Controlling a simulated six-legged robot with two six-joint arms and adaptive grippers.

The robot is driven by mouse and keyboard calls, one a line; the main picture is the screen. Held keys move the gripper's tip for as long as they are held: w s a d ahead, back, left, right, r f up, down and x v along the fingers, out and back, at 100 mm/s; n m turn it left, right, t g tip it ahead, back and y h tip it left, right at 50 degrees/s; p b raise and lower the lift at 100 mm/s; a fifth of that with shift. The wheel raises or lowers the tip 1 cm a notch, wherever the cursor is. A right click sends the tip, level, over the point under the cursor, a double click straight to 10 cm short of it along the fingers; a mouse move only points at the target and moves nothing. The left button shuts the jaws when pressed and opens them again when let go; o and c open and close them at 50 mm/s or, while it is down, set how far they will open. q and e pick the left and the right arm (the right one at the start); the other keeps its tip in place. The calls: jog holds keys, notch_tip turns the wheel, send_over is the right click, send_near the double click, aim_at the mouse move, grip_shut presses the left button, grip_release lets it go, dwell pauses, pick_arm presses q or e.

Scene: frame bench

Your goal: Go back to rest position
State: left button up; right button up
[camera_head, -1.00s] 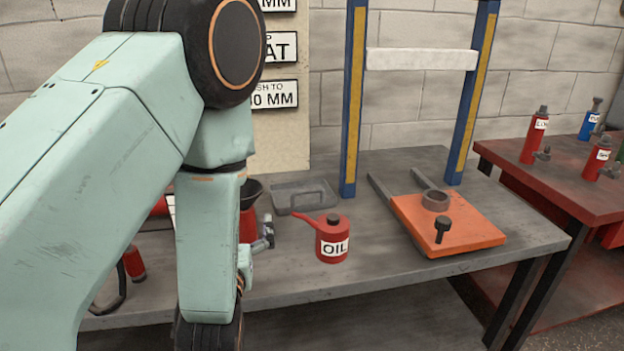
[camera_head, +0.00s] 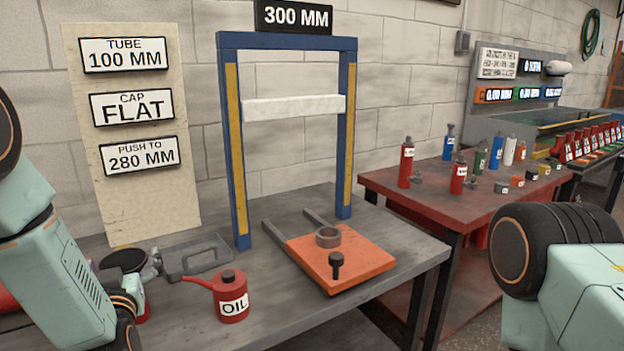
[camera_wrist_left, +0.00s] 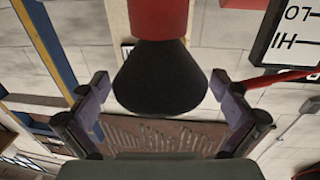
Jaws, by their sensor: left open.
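My left arm comes in at the left of the head view, and its gripper (camera_head: 152,270) is partly hidden beside a black funnel-like top (camera_head: 124,260) over the bench. In the left wrist view the left gripper (camera_wrist_left: 160,88) is open, its two fingers apart on either side of the black cone (camera_wrist_left: 160,78). The cone joins a red body (camera_wrist_left: 158,18). I cannot tell whether a finger touches it. My right arm shows at the right edge of the head view; its gripper is out of view.
A red oil can (camera_head: 232,300) stands on the grey bench (camera_head: 290,322) near a grey tray (camera_head: 195,258). A blue press frame (camera_head: 231,150) and an orange plate (camera_head: 350,268) with a ring are behind. A red table (camera_head: 400,190) holds several bottles.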

pick_arm(q)
jog(key=shift+r, duration=0.35)
jog(key=shift+w+f, duration=0.1)
